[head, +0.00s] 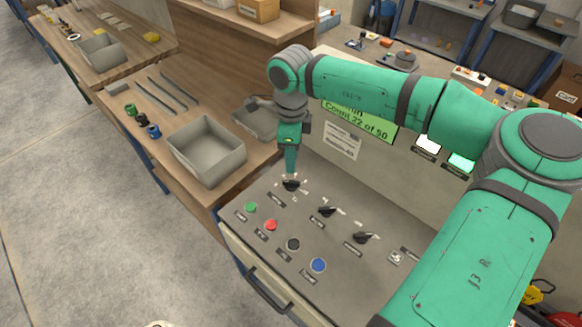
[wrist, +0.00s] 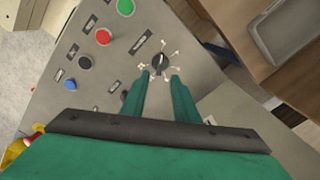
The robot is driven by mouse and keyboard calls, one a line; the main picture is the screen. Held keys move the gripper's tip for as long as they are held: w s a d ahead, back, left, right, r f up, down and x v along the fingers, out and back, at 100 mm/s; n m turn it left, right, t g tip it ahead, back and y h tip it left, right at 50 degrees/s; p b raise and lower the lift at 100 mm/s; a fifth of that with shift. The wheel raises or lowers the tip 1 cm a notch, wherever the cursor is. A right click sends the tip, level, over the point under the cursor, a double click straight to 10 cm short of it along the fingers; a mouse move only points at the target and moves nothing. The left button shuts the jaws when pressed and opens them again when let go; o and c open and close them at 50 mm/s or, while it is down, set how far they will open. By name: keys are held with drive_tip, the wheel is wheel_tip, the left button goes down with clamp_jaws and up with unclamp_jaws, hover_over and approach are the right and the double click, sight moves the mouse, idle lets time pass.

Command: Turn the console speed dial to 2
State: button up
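The console (head: 310,240) has several black rotary dials with printed marks around them. The leftmost dial (head: 291,185) is directly below my gripper (head: 290,172) in the head view. In the wrist view this dial (wrist: 160,63) shows its pointer and surrounding marks. My gripper (wrist: 160,77) has its two fingers apart there, their tips one on each side just below the dial in the picture. Nothing is held. I cannot tell whether the fingers touch the dial. The labels and numbers are too small to read, so I cannot tell which dial is speed.
A middle dial (head: 327,210) and a right dial (head: 363,237) sit beside it. Green (head: 250,207), red (head: 271,225), black (head: 293,244) and blue (head: 318,265) buttons lie nearer the front. A green display (head: 362,122) stands behind. A grey bin (head: 207,150) is on the bench left.

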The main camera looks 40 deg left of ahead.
wheel_tip(320, 180, up, 2)
drive_tip(key=shift+r, duration=0.1)
idle(0.6)
